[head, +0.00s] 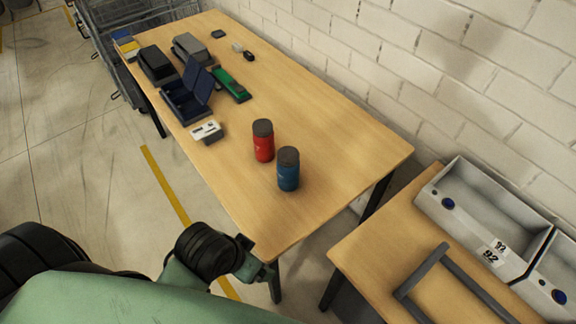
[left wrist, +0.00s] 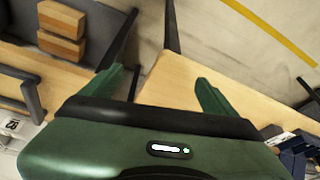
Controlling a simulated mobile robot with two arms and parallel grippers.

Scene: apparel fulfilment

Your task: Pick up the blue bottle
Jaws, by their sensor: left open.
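The blue bottle (head: 288,170) has a dark lid and stands upright on the long wooden table (head: 335,150), towards its near right end. A red bottle (head: 263,141) with a dark lid stands upright just behind it to the left, with a small gap. My left gripper is open and empty in the left wrist view (left wrist: 160,84), its two green fingers spread over the wooden table top. In the head view my left arm reaches in low, short of the table's near edge and apart from the blue bottle. The left wrist view does not show either bottle. My right gripper is out of view.
An open dark blue case (head: 187,98), a green item (head: 230,84) and a white device (head: 206,131) lie farther back on the table. A second table at right holds grey bins (head: 480,205). A brick wall lines the table's far side. The table's near right end is clear.

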